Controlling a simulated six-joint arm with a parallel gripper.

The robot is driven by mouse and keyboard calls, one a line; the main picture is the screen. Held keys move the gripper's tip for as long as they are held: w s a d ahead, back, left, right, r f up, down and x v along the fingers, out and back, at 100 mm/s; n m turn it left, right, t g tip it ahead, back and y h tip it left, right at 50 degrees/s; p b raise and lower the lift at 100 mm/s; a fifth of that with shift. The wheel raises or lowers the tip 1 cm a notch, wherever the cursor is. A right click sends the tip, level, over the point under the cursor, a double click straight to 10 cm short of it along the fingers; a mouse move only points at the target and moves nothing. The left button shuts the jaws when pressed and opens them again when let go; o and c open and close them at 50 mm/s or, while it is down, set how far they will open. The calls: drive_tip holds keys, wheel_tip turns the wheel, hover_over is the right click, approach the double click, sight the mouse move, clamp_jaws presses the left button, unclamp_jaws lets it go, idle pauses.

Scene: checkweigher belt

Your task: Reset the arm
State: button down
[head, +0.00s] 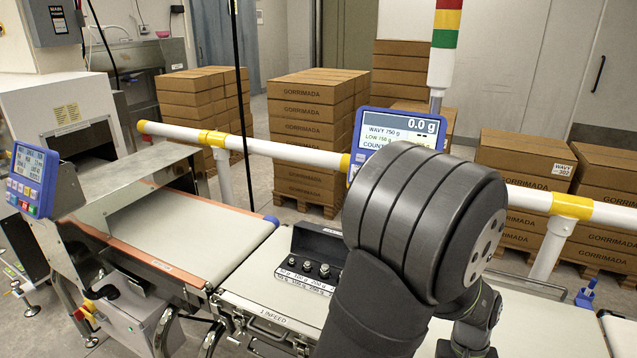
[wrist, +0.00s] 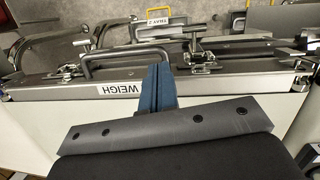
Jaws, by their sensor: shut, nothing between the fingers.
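My gripper (wrist: 157,72) shows in the wrist view as two blue fingers pressed together, with nothing between them. The fingers appear over the edge of the belt section labelled WEIGH (wrist: 121,88); I cannot tell their height above it. In the head view my dark arm fills the centre right and hides the fingers and part of the belt behind it.
A black case of weights (head: 318,262) stands close beside the arm. A white and yellow guard rail (head: 290,152) runs behind, with the scale display (head: 400,128) just behind my arm. Stacked cartons (head: 310,130) stand beyond.

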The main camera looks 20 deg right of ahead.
drive_tip(key=shift+w+a+m+y, duration=0.15)
drive_tip(key=shift+w+a+y, duration=0.25)
drive_tip(key=shift+a, duration=0.45)
drive_tip(key=shift+w+a+m+y, duration=0.2)
drive_tip(key=shift+w+a+y, duration=0.2)
drive_tip(key=shift+a, duration=0.5)
drive_tip(key=shift+w+a+m+y, duration=0.15)
drive_tip(key=shift+w+a+y, duration=0.25)
drive_tip(key=shift+a, duration=0.45)
